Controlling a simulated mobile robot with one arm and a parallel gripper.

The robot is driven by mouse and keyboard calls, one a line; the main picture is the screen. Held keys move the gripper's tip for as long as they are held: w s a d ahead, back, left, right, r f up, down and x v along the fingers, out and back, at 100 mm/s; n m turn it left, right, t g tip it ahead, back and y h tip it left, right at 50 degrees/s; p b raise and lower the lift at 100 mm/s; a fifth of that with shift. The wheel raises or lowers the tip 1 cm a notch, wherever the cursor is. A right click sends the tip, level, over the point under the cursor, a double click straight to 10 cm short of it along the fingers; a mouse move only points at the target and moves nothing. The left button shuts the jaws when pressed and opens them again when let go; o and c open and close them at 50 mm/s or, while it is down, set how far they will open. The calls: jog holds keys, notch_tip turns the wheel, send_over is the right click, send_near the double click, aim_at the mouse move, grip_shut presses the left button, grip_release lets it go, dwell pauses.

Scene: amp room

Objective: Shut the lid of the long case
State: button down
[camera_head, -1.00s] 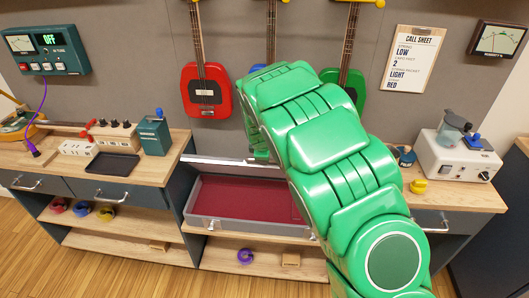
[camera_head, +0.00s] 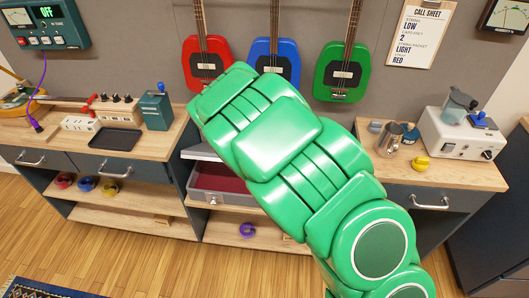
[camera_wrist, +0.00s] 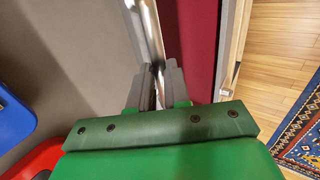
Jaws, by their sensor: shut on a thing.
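The long case (camera_head: 232,200) is grey with a dark red lining and sits in the bay between the drawer units. Its grey lid (camera_head: 200,152) is raised part way, with the lining showing in the gap under it. My green arm hides the case's right part and my gripper in the head view. In the wrist view my gripper (camera_wrist: 158,88) is shut on the lid's pale metal edge (camera_wrist: 147,30). The red lining (camera_wrist: 195,40) shows just right of that edge, with the case's front rim (camera_wrist: 230,40) beyond it.
A red guitar (camera_head: 207,62), a blue guitar (camera_head: 280,62) and a green guitar (camera_head: 342,72) hang on the wall behind. A black tray (camera_head: 115,139) lies on the left worktop, and a metal mug (camera_head: 389,140) stands on the right one. The floor in front is clear.

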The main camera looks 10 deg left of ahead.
jog(key=s+f, duration=0.6)
jog(key=f, duration=0.6)
jog(key=shift+s+f, duration=0.2)
jog(key=shift+s, duration=0.05)
jog(key=c, duration=1.1)
grip_release()
jog(key=shift+r, duration=0.15)
jog(key=v, duration=0.7)
jog(key=shift+s+r, duration=0.2)
